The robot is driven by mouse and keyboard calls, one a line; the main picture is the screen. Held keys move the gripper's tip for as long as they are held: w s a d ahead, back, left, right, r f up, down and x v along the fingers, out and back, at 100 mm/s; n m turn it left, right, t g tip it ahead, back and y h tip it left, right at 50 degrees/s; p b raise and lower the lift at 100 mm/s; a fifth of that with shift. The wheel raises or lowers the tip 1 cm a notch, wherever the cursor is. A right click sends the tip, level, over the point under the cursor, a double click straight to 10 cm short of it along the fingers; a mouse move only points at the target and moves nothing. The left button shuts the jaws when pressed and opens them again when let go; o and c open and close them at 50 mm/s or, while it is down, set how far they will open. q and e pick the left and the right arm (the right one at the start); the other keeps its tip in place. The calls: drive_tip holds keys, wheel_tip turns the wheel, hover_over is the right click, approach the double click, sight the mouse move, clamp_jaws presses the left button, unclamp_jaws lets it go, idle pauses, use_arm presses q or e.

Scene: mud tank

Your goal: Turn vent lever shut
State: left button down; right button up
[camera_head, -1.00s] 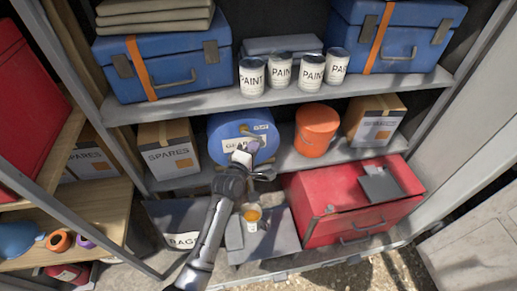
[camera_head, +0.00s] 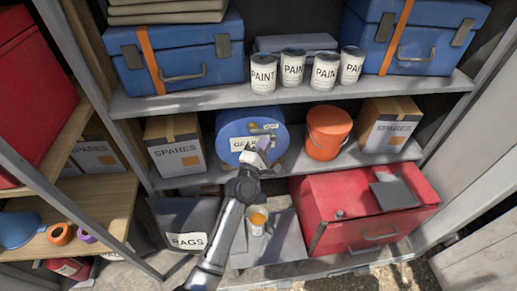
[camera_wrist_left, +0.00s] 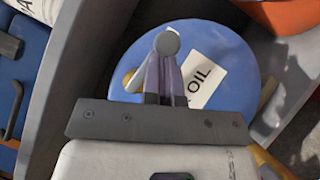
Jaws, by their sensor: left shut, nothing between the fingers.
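The blue gear oil drum (camera_head: 233,127) lies on its side on the middle shelf, its labelled round end facing me; it also shows in the wrist view (camera_wrist_left: 228,62). The vent lever, a grey bar with a rounded end (camera_wrist_left: 167,43), crosses the drum's face beside a small brass-coloured part (camera_wrist_left: 128,78). My left gripper (camera_head: 264,146) is in front of the drum's lower right. Its fingers (camera_wrist_left: 165,76) are together and empty, with their tips at the lever's rounded end. I cannot tell whether they touch it. My right gripper is not in view.
An orange bucket (camera_head: 326,135) stands close right of the drum and a spares box (camera_head: 175,148) close left. Paint tins (camera_head: 293,70) stand on the shelf above. Below are a rags bin (camera_head: 185,222), an amber-topped tin (camera_head: 257,219) and a red toolbox (camera_head: 355,215).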

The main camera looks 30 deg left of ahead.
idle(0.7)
use_arm(q)
drive_tip(key=shift+s+a+f, duration=0.15)
drive_tip(key=shift+s+a, duration=0.1)
drive_tip(key=shift+a, duration=0.05)
drive_tip(key=a+b+v, duration=0.1)
drive_tip(key=a+v, duration=0.1)
drive_tip(key=v, duration=1)
drive_tip(key=shift+f, duration=0.3)
drive_tip(key=shift+s+a, duration=0.1)
